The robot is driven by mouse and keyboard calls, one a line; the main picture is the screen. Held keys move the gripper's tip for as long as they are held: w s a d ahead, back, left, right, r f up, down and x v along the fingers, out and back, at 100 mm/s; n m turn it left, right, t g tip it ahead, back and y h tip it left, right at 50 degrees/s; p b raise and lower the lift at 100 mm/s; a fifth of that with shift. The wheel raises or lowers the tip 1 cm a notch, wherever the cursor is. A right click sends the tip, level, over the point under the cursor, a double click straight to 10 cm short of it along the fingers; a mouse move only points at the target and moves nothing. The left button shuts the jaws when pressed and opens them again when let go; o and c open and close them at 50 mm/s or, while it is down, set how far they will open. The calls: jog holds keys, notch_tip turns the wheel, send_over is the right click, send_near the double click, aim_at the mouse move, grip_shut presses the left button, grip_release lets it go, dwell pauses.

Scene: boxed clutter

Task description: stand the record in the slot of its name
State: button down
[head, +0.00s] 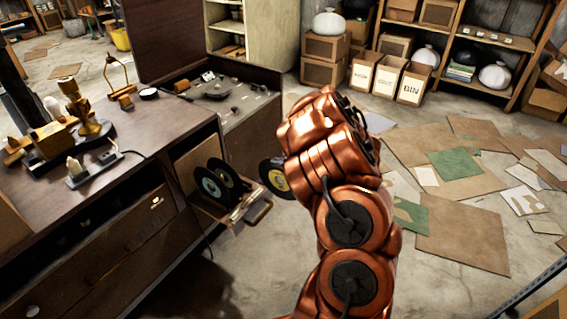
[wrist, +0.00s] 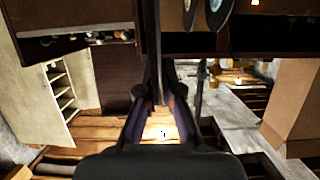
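A black record with a yellow label (head: 274,178) hangs beside my arm in the head view, its right part hidden by the arm. In the wrist view the held record (wrist: 158,60) shows edge-on as a thin dark strip between the fingers of my gripper (wrist: 160,98), which looks shut on it. My gripper is hidden behind my arm in the head view. To its left, two dark records, one with a teal label (head: 210,186) and one behind it (head: 226,173), stand in a wooden rack (head: 252,212) at the bench's side. Slot names are not readable.
A wooden bench (head: 150,125) with a lamp, tools and a power strip stands left of the rack. A turntable deck (head: 215,90) is behind it. Cardboard sheets (head: 465,235) lie on the floor at right. Shelves and boxes line the back.

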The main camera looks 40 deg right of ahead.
jog(key=r+p+x, duration=0.2)
jog(key=p+x, duration=0.3)
jog(key=x, duration=1.5)
jog(key=shift+w+r, duration=0.2)
jog(key=shift+w, duration=0.2)
dwell(0.8)
jog(key=shift+a+f, duration=0.15)
jog(key=shift+f, duration=0.25)
dwell(0.5)
jog(key=c, duration=1.2)
grip_release()
jog(key=shift+c, duration=0.2)
jog(key=shift+s+r, duration=0.15)
jog(key=shift+s, duration=0.05)
jog(key=r+p+v, duration=0.1)
jog(key=p+v, duration=0.1)
jog(key=v, duration=0.6)
jog(key=shift+w+r, duration=0.2)
jog(key=shift+r, duration=0.2)
dwell(0.4)
